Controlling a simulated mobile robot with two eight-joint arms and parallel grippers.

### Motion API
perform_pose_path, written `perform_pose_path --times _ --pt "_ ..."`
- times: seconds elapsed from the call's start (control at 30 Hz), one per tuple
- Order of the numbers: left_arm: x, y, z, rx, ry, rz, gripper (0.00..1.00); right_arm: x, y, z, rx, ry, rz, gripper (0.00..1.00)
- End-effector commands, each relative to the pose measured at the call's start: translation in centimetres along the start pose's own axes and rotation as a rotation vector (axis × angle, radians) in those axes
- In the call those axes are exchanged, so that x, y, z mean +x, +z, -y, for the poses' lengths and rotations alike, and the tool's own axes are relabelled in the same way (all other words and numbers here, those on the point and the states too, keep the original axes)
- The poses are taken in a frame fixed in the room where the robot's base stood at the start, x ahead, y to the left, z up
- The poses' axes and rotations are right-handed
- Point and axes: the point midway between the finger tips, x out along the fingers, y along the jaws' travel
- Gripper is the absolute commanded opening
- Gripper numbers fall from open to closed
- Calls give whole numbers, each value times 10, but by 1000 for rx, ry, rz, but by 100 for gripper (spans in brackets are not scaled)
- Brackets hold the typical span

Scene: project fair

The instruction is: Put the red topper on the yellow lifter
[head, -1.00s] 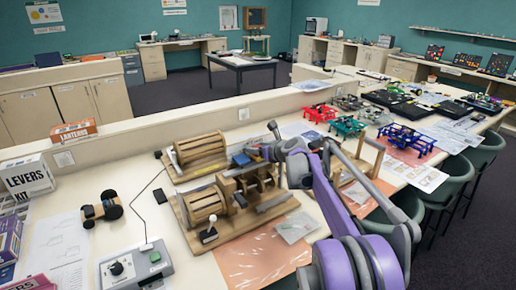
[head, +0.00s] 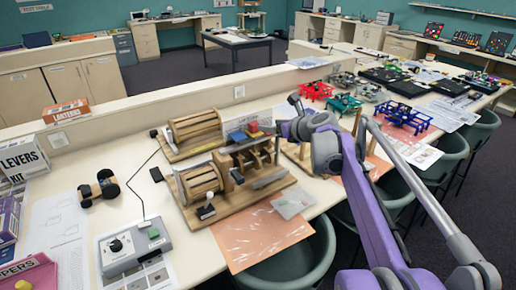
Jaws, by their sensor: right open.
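The wooden lifter machine (head: 232,175) stands on the long bench, with a row of upright wooden lifters at its right. A small red topper (head: 253,127) shows at the top of this row, apparently resting on a yellow piece (head: 256,134). The contact is too small to make out. A blue topper (head: 238,136) sits just left of it, and more blue shows to its right. My right gripper (head: 279,128) is open, just right of the red topper and apart from it. Its fingers are small and partly hidden by my wrist. My left gripper is out of view.
A grey control box (head: 135,245) and a small wheeled cart (head: 98,188) lie left of the machine. A pink toppers box (head: 35,272) is at the bottom left corner. A low ledge (head: 150,115) runs behind. Red (head: 315,91) and blue (head: 403,117) frames stand farther right.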

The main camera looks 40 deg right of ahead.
Motion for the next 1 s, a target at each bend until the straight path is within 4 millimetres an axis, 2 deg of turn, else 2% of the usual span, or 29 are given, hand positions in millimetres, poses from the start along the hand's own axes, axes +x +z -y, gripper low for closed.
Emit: perform_pose_path --times 0.23,0.27,0.37,0.47,0.5,0.6,0.7,0.83,0.9,1.0 --pt "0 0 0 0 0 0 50 -1 -1 -4 -16 5 -4 69" --pt "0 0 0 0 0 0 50 -1 -3 -9 -38 12 -10 69" --pt "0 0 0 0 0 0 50 -1 -18 -44 -205 60 -51 69" --pt "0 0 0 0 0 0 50 -9 -51 -106 -535 159 -112 69" --pt "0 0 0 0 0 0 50 -15 -69 -134 -703 214 -135 69" --pt "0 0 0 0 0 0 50 -38 -120 -196 -1149 364 -169 69" --pt "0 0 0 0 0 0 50 -67 -173 -243 -1595 524 -160 69" --pt "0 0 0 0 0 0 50 -108 -242 -282 -2155 736 -95 69" --pt "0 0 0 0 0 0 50 -128 -274 -292 -2419 840 -41 69" --pt "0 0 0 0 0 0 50 -148 -308 -298 -2716 959 36 69"
